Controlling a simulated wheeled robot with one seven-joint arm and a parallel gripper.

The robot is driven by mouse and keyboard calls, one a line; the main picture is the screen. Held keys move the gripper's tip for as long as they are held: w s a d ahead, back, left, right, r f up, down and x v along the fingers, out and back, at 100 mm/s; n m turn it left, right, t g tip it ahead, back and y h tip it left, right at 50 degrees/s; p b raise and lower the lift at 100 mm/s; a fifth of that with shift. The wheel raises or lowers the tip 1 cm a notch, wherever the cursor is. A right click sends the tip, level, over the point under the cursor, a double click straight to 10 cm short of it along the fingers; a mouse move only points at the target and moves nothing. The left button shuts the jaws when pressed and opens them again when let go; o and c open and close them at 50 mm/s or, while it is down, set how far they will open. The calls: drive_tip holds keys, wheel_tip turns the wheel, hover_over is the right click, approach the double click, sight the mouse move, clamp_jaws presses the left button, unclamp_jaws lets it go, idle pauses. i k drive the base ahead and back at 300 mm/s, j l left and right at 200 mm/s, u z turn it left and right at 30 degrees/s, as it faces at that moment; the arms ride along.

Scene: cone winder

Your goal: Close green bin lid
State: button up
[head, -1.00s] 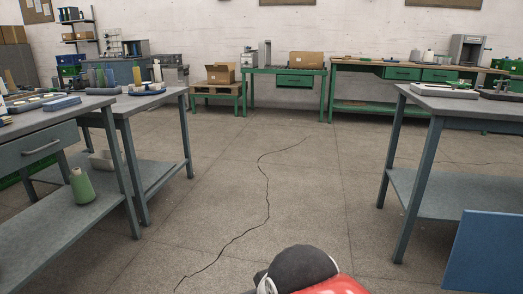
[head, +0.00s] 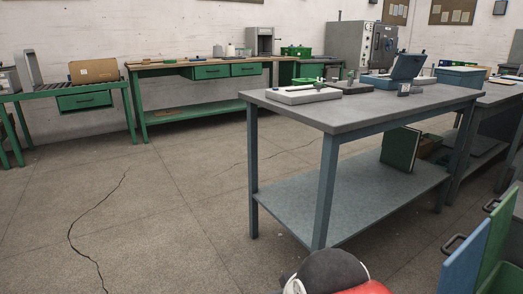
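At the lower right edge of the head view, a green panel with a dark handle stands raised and tilted, and looks like the open green bin lid (head: 499,238). A similar blue panel, likely the blue lid (head: 466,262), stands beside it on the left and hides part of it. Both are cut off by the frame edge, and the bin bodies are mostly out of sight. A dark rounded part and a red part of my arm show at the bottom middle, apart from the lids. My gripper is not in view.
A grey-blue workbench (head: 350,113) stands in front, with a lower shelf holding a green panel (head: 401,150). Green-framed benches (head: 200,109) line the back wall. Open cracked floor (head: 170,215) lies at left; another table (head: 497,95) stands at right.

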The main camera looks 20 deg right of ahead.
sight(501, 218)
drive_tip(key=i+z, duration=0.15)
drive_tip(key=z, duration=0.3)
drive_tip(key=i+z, duration=0.2)
drive_tip(key=z, duration=0.25)
drive_tip(key=i+z, duration=0.2)
drive_tip(key=z, duration=0.2)
drive_tip(key=i+j+z, duration=0.15)
drive_tip(key=z, duration=0.3)
drive_tip(key=i+j+z, duration=0.15)
drive_tip(key=z, duration=0.3)
drive_tip(key=i+j+z, duration=0.15)
drive_tip(key=z, duration=0.25)
drive_tip(key=i+j+z, duration=0.3)
drive_tip(key=z, duration=0.15)
